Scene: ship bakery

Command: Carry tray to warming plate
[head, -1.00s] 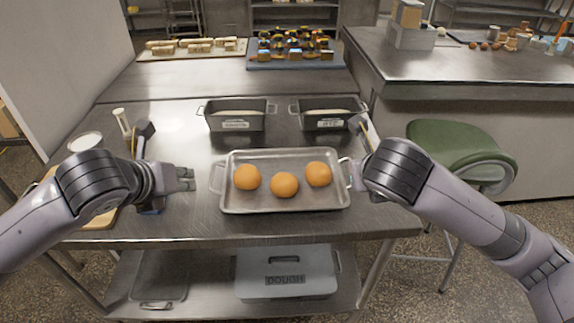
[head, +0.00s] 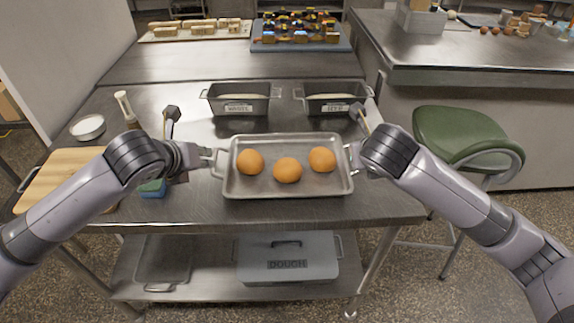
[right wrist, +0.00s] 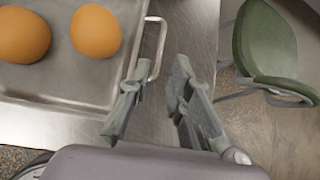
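The metal tray (head: 288,191) holds three round orange-brown buns (head: 287,170) and lies flat on the steel table. My left gripper (head: 207,157) is at the tray's left handle (head: 217,163), its fingers apart; whether they touch the handle is unclear. My right gripper (head: 357,158) is at the right handle. In the right wrist view its fingers (right wrist: 158,88) are open, with the outer bar of the handle (right wrist: 160,48) just ahead, between the fingertips. I cannot make out a warming plate for certain.
Two labelled loaf tins (head: 240,99) stand behind the tray. A cutting board (head: 62,177), a white bowl (head: 87,128) and a blue-green sponge (head: 152,189) are at left. A green stool (head: 455,138) stands right. A dough box (head: 287,262) sits on the lower shelf.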

